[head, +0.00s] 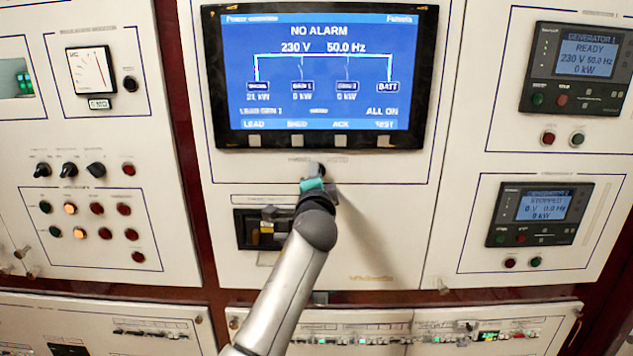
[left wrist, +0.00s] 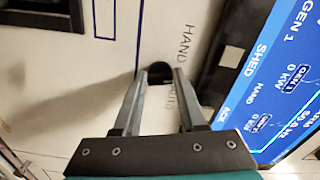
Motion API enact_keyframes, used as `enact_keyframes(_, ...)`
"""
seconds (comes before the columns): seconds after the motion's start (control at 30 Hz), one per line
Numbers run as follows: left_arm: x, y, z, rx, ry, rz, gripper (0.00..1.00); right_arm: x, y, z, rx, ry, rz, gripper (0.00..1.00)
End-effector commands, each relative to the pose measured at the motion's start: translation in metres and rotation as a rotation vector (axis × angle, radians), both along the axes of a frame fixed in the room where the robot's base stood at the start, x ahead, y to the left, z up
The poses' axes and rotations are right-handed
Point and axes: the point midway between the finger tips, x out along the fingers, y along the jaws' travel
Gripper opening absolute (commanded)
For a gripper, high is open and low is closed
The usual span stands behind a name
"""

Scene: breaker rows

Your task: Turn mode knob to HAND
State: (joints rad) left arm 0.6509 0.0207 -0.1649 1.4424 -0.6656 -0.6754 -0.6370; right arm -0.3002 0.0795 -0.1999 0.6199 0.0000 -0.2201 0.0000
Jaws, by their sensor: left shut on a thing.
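The mode knob (head: 317,168) is a small black knob just under the big screen on the middle panel. In the left wrist view the black knob (left wrist: 157,71) sits between my two fingertips, with the word HAND printed on one side and a partly hidden label on the other. My left gripper (head: 313,180) reaches up to the knob from below. In the left wrist view my left gripper (left wrist: 159,80) is shut on the knob. The knob's pointer cannot be made out. My right gripper is not in view.
The big blue screen (head: 320,75) reads NO ALARM, with buttons below it. A dark breaker (head: 257,230) sits beside my left arm. Rotary switches and lamps (head: 70,208) are on the left panel. Two generator controllers (head: 577,68) are on the right panel.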

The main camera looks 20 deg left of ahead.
Motion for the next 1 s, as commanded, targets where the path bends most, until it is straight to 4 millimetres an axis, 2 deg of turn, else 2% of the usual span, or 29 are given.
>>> enact_keyframes(0.2,0.0001,-0.0011,-0.0026,-0.165,-0.045,-0.001,0.0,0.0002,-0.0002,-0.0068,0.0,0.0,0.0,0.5)
enact_keyframes(0.5,0.0002,-0.0011,-0.0024,-0.308,-0.087,-0.001,0.0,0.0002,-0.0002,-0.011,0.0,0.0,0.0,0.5)
enact_keyframes(1.0,0.0002,-0.0012,-0.0019,-0.358,-0.101,-0.001,0.0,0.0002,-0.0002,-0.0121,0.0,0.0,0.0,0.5)
